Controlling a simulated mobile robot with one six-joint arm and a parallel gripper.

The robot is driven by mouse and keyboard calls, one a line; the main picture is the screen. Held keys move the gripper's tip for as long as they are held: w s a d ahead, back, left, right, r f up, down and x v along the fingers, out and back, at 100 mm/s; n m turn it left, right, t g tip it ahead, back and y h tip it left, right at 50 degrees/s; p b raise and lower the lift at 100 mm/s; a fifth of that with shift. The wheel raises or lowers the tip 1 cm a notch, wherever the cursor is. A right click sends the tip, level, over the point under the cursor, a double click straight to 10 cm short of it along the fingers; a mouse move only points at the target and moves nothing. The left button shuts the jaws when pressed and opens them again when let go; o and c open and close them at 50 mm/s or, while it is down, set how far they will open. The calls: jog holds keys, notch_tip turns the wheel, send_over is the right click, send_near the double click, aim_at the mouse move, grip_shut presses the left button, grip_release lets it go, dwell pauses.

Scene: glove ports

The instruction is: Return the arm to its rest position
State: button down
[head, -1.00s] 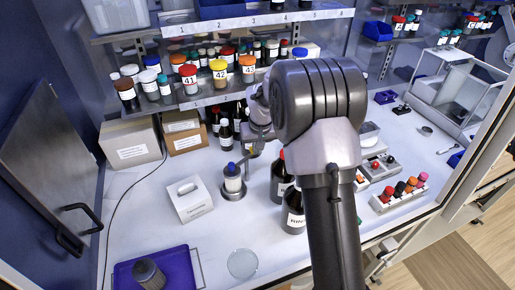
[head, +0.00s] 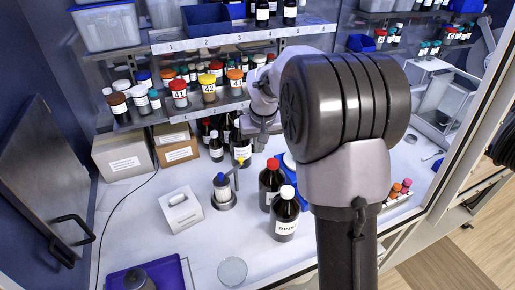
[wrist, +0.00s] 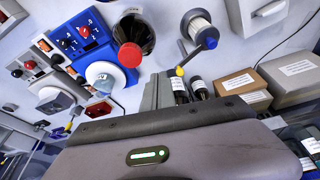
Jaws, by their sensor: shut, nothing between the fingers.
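My arm rises in front of the bench in the head view, with its large dark joint right of centre. My gripper (head: 260,143) hangs past that joint, below the numbered shelf and above the bench, partly hidden by my arm. In the wrist view its grey fingers (wrist: 158,92) are together with nothing between them. A red-capped dark bottle (head: 270,184) and a white-capped one (head: 285,218) stand on the bench nearer the camera than my gripper. The red-capped bottle also shows in the wrist view (wrist: 131,52), apart from the fingers.
A dispenser with a blue top (head: 222,190) and a white box (head: 181,210) stand left of the bottles. Shelves of jars (head: 180,96) and cardboard boxes (head: 123,157) are behind. A blue tray (head: 176,272) lies front left. Blue equipment (wrist: 82,38) sits beside the bottle.

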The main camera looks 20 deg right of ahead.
jog(key=shift+s, duration=0.1)
jog(key=s+a+m+t+y+b, duration=0.1)
jog(key=s+a+b, duration=0.45)
jog(key=s, duration=0.35)
jog(key=s+a+m+t+b, duration=0.1)
jog(key=s+a+b, duration=0.45)
jog(key=s, duration=0.35)
jog(key=s+a+f+b, duration=0.1)
jog(key=s+f+b, duration=0.2)
jog(key=s, duration=0.3)
jog(key=s+a+f+y+b, duration=0.1)
jog(key=s+a+f+b, duration=0.1)
jog(key=s, duration=0.5)
notch_tip(320, 180, down, 2)
jog(key=shift+s+a+f+m+y+b, duration=0.2)
jog(key=shift+a+f+m+y+b, duration=0.1)
jog(key=shift+b, duration=0.15)
